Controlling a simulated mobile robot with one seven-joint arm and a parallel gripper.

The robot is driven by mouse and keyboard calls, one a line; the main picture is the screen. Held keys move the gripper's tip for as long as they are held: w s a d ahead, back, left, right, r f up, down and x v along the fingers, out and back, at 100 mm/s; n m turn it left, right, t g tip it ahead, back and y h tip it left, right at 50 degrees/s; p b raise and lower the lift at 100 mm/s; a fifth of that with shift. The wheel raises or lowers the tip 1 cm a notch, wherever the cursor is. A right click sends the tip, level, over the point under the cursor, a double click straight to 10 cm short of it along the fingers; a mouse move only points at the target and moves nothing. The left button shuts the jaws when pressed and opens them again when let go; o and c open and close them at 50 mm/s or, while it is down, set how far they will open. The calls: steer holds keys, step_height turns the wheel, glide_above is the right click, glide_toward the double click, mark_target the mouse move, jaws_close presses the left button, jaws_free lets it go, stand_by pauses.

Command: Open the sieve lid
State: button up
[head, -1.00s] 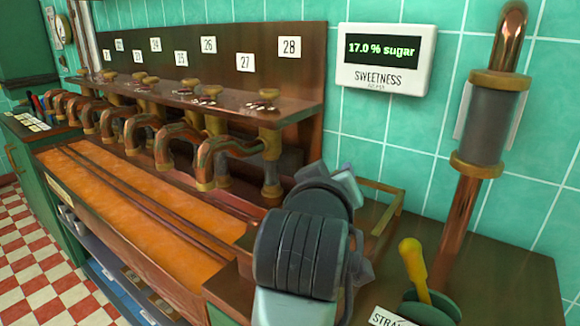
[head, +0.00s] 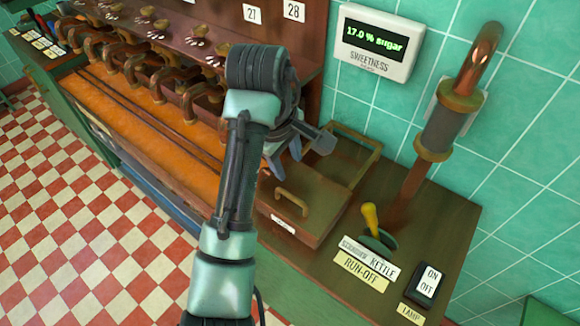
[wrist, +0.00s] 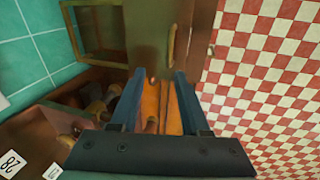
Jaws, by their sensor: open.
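A brown box (head: 335,205) stands at the right end of the orange trough. A flat brown panel with a brass handle (head: 291,203) covers its near part; I take this panel (head: 313,192) as the sieve lid. Behind it a framed compartment (head: 371,165) shows. My gripper (head: 297,152) is open and empty, above the box's trough side and apart from the handle. In the wrist view, the handle (wrist: 171,46) lies beyond the fingertips of my gripper (wrist: 160,74), slightly right, and the framed compartment (wrist: 119,33) lies to the left. My arm hides part of the box.
Curved copper pipes (head: 190,92) line the orange trough (head: 150,120) on the left. The checkered floor (head: 100,225) is clear.

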mark_target(292, 197)
steer(key=shift+n+g, duration=0.3)
steer(key=shift+g, duration=0.1)
steer(key=f, duration=0.4)
steer(key=f+p, duration=0.1)
steer(key=f, duration=0.3)
steer(key=w+f+p, duration=0.1)
steer(key=f, duration=0.2)
steer(key=shift+d+f, duration=0.4)
jaws_close()
stand_by(0.7)
